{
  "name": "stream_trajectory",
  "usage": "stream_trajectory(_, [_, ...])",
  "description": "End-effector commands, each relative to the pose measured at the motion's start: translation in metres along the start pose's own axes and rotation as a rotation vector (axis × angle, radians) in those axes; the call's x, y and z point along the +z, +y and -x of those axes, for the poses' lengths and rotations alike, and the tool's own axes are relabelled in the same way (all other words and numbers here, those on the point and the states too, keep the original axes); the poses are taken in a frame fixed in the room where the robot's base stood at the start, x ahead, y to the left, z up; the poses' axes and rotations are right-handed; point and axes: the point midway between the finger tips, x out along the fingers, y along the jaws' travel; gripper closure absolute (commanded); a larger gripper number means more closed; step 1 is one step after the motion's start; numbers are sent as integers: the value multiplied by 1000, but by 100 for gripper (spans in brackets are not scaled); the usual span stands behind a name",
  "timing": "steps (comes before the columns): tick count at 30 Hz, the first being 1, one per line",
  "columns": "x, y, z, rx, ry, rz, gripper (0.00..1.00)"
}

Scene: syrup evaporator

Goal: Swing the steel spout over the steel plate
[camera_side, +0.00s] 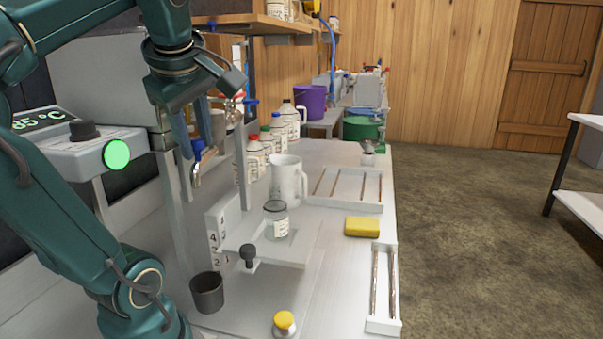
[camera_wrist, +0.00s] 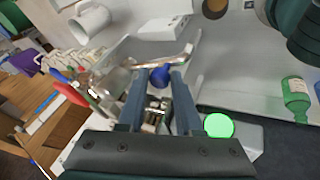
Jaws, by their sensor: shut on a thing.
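The steel spout (camera_side: 195,178) with a blue knob (camera_side: 198,147) hangs at the evaporator's front, at left in the side view. My gripper (camera_side: 203,156) is shut on the blue knob. In the wrist view the blue knob (camera_wrist: 160,76) sits between my fingertips, and the bright spout (camera_wrist: 158,62) runs crosswise just beyond it. The pale steel plate (camera_side: 290,258) lies lower and to the right in the side view, with a glass jar (camera_side: 276,222) on it. The spout's end shows left of the plate and jar, apart from them.
A dark cup (camera_side: 207,292) stands left of the plate. A black knob (camera_side: 248,254) rises at its front edge. A white jug (camera_side: 287,180) and several capped bottles (camera_side: 267,142) stand behind.

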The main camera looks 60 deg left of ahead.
Motion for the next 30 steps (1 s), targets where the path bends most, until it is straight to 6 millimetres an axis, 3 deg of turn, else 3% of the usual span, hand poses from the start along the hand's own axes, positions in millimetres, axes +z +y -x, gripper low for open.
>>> stream_trajectory(30, [19, 18, 3, 15, 3, 1, 100])
